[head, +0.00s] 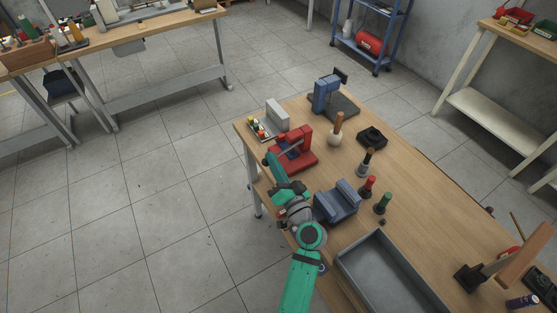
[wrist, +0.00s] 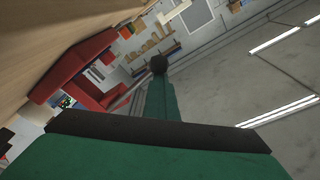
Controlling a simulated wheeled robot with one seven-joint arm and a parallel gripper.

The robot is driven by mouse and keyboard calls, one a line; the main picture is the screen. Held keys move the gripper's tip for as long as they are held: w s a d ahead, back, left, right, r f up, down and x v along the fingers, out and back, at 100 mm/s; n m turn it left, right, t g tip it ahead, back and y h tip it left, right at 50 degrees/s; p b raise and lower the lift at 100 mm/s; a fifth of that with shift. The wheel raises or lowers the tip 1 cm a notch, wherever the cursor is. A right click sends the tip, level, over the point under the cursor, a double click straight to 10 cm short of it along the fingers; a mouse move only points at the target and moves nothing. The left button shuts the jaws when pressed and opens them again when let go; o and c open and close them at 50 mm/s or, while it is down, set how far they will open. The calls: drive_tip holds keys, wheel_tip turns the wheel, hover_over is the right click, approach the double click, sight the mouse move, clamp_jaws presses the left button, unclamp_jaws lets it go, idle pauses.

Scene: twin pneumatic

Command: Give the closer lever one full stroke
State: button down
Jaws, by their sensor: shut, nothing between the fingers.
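The closer lever unit is a red device (head: 305,158) on a red base near the table's left edge. A thin grey lever (head: 290,147) slants across it in the head view. My gripper (head: 267,158) is shut and empty, at the left side of the red unit, near the lever's end. In the wrist view the red unit (wrist: 85,75) is to the left, and a dark round knob (wrist: 158,64) shows at the tip of my green fingers (wrist: 160,102). I cannot tell whether the fingers touch it. A second, blue unit (head: 328,96) stands farther back.
A grey box with small coloured parts (head: 277,115) stands behind the red unit. A blue-grey block (head: 337,202), a wooden-handled tool (head: 336,130), red (head: 368,187) and green (head: 383,203) handled pieces and a grey tray (head: 385,275) are to the right. Floor is clear left of the table.

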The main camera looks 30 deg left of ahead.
drive_tip(key=shift+s+a+f, duration=0.15)
drive_tip(key=shift+a+f, duration=0.05)
drive_tip(key=shift+f, duration=0.25)
drive_tip(key=s+d+r, duration=0.3)
drive_tip(key=s+r, duration=0.3)
drive_tip(key=r, duration=0.1)
drive_tip(key=s+d+r, duration=0.3)
drive_tip(key=s+r, duration=0.3)
drive_tip(key=r, duration=0.1)
drive_tip(key=shift+s, duration=0.25)
drive_tip(key=shift+w+f, duration=0.1)
